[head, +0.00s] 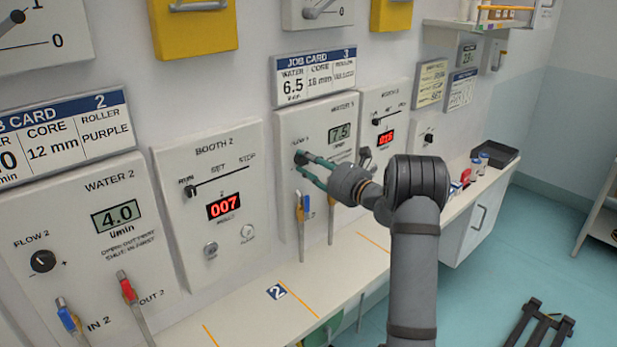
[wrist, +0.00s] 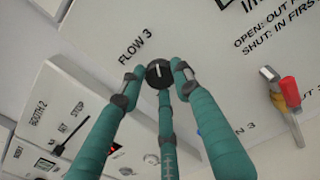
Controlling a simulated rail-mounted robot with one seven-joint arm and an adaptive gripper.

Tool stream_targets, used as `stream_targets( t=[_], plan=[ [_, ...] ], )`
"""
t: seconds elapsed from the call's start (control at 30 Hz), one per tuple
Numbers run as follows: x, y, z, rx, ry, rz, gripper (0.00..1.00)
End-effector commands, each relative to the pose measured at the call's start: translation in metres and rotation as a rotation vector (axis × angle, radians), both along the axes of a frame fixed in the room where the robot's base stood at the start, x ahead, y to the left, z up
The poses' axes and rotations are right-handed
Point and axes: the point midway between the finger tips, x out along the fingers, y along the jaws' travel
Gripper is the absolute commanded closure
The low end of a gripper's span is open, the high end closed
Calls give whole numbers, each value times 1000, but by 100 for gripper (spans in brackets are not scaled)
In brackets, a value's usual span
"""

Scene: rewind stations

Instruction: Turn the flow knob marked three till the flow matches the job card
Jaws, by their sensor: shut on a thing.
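The flow knob marked three (wrist: 158,73) is a small black dial with a white pointer line, on the white Water 3 panel (head: 287,121). "FLOW 3" is printed beside it in the wrist view. My gripper (head: 300,160) has teal fingers and is shut on this knob, with fingertips around it; it also shows in the wrist view (wrist: 157,77). The fingers partly hide the knob in the head view. The Water 3 display (head: 340,132) reads 7.5. Job card 3 (head: 316,76) above the panel gives water 6.5.
The Booth 2 panel (head: 213,200) and Water 2 panel (head: 80,248) stand left. A white counter (head: 330,287) runs below.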

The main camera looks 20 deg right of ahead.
Motion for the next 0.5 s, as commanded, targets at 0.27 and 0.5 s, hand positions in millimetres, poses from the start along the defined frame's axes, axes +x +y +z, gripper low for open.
stream_targets(
  t=[0.27, 0.5],
  plan=[
    [0, -1, 3, -93, -32, -3, 94],
    [0, -1, 4, -91, -31, -2, 68]
  ],
)
